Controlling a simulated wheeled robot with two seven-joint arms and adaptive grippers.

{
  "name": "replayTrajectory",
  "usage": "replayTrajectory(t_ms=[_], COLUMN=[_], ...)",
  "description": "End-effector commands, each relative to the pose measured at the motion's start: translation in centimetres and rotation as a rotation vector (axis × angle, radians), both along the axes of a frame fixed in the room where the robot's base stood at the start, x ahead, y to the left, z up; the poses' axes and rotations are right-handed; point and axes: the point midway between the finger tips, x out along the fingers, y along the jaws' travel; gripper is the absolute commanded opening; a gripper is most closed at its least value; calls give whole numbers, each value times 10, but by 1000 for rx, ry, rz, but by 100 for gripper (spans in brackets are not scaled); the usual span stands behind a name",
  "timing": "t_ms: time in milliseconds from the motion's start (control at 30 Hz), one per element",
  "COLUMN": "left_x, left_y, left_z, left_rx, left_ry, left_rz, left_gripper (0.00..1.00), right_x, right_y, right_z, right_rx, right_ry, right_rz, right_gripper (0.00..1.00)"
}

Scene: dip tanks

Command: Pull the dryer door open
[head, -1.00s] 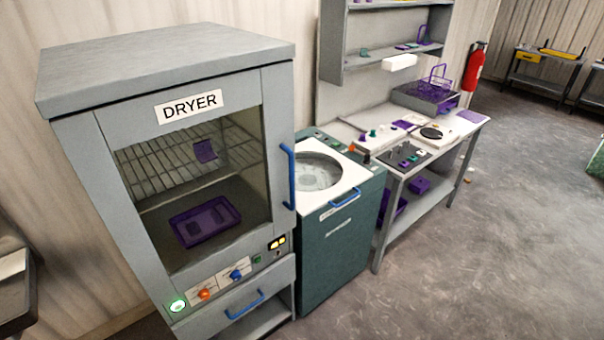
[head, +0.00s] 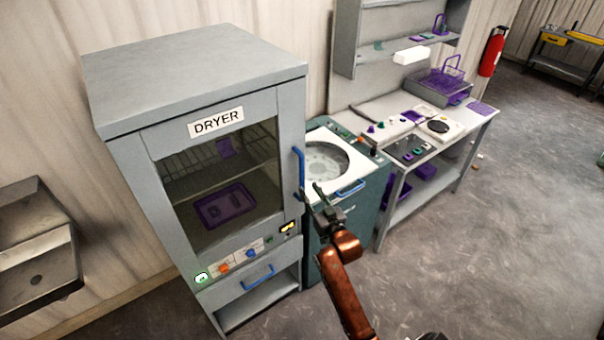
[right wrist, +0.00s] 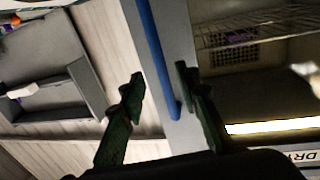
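The dryer door (head: 250,160) is shut, a grey frame around a glass window on the dryer's front. Its blue upright handle (head: 300,172) is on the door's right edge. My right gripper (head: 321,190) is just right of the handle's lower part in the head view. In the right wrist view my right gripper (right wrist: 160,82) is open, its two dark fingers apart. The blue handle (right wrist: 156,50) runs between them in that view, and I cannot tell whether either finger touches it. My left gripper is in neither view.
A teal machine with a round lid (head: 325,165) stands right beside the dryer. A workbench (head: 465,135) with purple racks is beyond it. A metal sink (head: 35,245) is at the left.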

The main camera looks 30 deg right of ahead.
Motion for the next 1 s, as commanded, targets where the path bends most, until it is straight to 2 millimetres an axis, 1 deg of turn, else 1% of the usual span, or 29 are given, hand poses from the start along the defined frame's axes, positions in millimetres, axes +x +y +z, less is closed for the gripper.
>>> replayTrajectory(t_ms=[33,167,300,500,667,900,1000], left_x=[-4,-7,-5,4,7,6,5], left_y=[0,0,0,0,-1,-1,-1], left_z=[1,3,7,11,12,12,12], left_rx=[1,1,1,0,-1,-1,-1], left_ry=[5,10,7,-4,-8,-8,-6], left_rz=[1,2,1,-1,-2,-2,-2], left_gripper=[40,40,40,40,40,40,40], right_x=[4,20,43,68,75,75,75], right_y=[0,-2,-5,-8,-9,-9,-9], right_z=[5,5,5,4,3,3,3], right_rx=[0,-1,0,-1,-1,-1,-1], right_ry=[-5,-7,-6,-5,-5,-5,-5], right_rz=[0,0,0,0,0,0,0], right_gripper=[30,30,30,30,30,30,23])
